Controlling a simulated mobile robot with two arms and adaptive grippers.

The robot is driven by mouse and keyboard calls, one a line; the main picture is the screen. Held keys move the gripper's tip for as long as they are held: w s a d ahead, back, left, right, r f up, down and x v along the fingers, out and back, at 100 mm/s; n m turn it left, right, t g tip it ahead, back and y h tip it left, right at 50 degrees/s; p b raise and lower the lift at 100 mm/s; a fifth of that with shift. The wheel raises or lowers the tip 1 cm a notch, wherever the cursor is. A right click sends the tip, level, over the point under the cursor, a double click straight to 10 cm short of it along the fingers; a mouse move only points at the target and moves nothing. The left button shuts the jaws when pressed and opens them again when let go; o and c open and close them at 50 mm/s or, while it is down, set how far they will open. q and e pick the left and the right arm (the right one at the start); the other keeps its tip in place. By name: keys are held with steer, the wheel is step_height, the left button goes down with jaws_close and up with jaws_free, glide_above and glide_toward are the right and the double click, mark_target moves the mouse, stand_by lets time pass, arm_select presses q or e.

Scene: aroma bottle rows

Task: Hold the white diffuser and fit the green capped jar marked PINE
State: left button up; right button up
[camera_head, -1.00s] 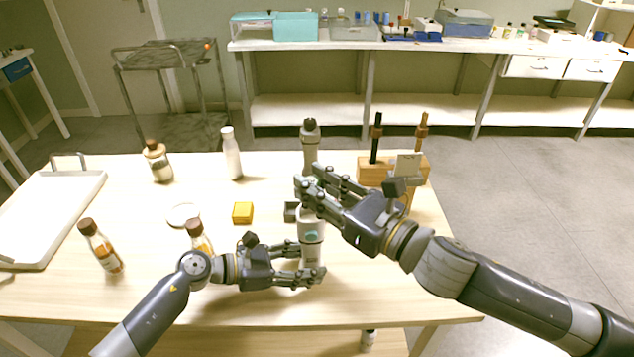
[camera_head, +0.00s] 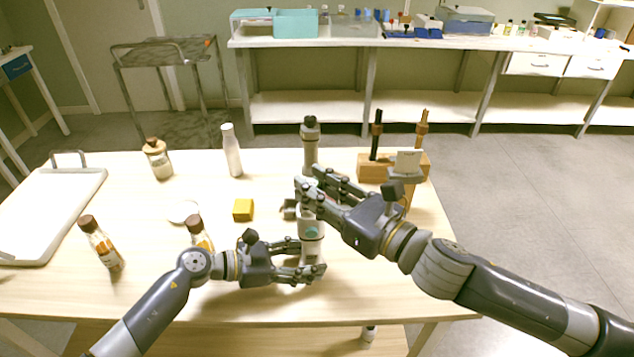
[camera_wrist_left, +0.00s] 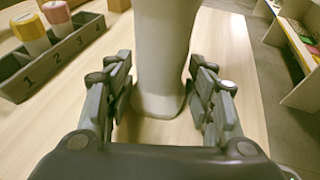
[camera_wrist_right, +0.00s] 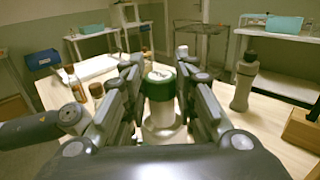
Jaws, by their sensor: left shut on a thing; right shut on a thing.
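The white diffuser (camera_head: 311,249) stands upright near the table's front edge, with a teal mark on its side. My left gripper (camera_head: 310,262) is shut around its lower body; the left wrist view shows the diffuser (camera_wrist_left: 162,50) between both fingers. My right gripper (camera_head: 310,189) is shut on the green capped jar (camera_wrist_right: 160,86) above the diffuser. In the right wrist view the jar has a pale top and green band, in line over the white body (camera_wrist_right: 160,122). Its marking is not readable, and the fingers hide whether jar and diffuser touch.
A grey numbered rack (camera_wrist_left: 52,62) holds yellow and pink capped jars close by. A grey bottle (camera_head: 309,150), white bottle (camera_head: 232,153), wooden stand (camera_head: 372,168), brown-capped bottles (camera_head: 101,245) and white tray (camera_head: 45,220) are on the table.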

steer(key=shift+f, duration=1.25)
steer(key=o, duration=1)
steer(key=shift+c, duration=0.2)
steer(key=shift+r, duration=3.45)
arm_select(q)
steer(key=o, duration=0.9)
